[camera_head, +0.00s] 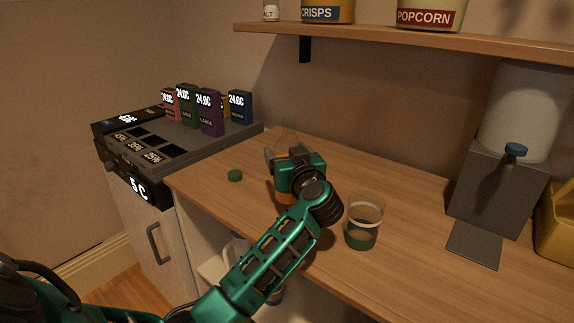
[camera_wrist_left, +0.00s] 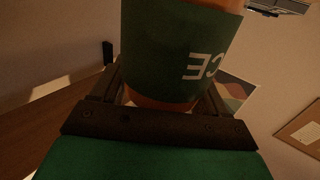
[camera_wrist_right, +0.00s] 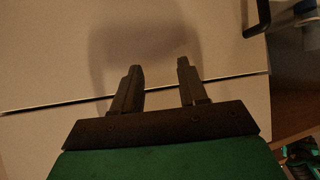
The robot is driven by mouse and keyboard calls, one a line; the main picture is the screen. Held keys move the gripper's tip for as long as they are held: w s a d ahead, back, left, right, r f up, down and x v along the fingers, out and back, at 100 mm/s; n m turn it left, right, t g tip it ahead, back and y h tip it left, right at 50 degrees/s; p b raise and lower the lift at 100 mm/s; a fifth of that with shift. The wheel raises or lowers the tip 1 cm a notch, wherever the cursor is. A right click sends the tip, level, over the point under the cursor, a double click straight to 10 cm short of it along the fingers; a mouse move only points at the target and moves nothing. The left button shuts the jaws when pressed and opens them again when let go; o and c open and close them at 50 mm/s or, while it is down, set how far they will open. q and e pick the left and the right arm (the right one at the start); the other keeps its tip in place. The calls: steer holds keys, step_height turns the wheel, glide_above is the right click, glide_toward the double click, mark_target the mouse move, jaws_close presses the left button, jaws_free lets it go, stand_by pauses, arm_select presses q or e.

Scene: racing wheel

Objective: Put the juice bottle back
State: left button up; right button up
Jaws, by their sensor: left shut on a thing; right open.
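The juice bottle shows in the left wrist view as a green label (camera_wrist_left: 180,50) with white lettering around an orange body. My left gripper (camera_head: 284,152) is shut on it above the wooden counter. In the head view the gripper hides most of the bottle; a clear tapered top (camera_head: 287,134) shows behind the fingers and a bit of orange below. I cannot tell whether its base touches the counter. A small green cap (camera_head: 235,175) lies on the counter to the left. My right gripper (camera_wrist_right: 160,66) is open and empty, facing pale cabinet fronts.
A clear cup (camera_head: 363,222) with a green lower part stands right of my left gripper. A dispenser (camera_head: 495,165) stands farther right, beside a yellow bin (camera_head: 556,222). A wall shelf (camera_head: 420,36) holds jars above. A grey unit (camera_head: 205,137) with coloured boxes stands left.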

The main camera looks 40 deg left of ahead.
arm_select(q)
steer(key=shift+f, duration=0.75)
arm_select(e)
steer(key=shift+w+a+r, duration=0.2)
steer(key=shift+w+a, duration=0.05)
steer(key=shift+w, duration=0.05)
arm_select(q)
steer(key=o, duration=1.4)
steer(key=shift+f, duration=0.15)
arm_select(e)
steer(key=shift+d, duration=0.2)
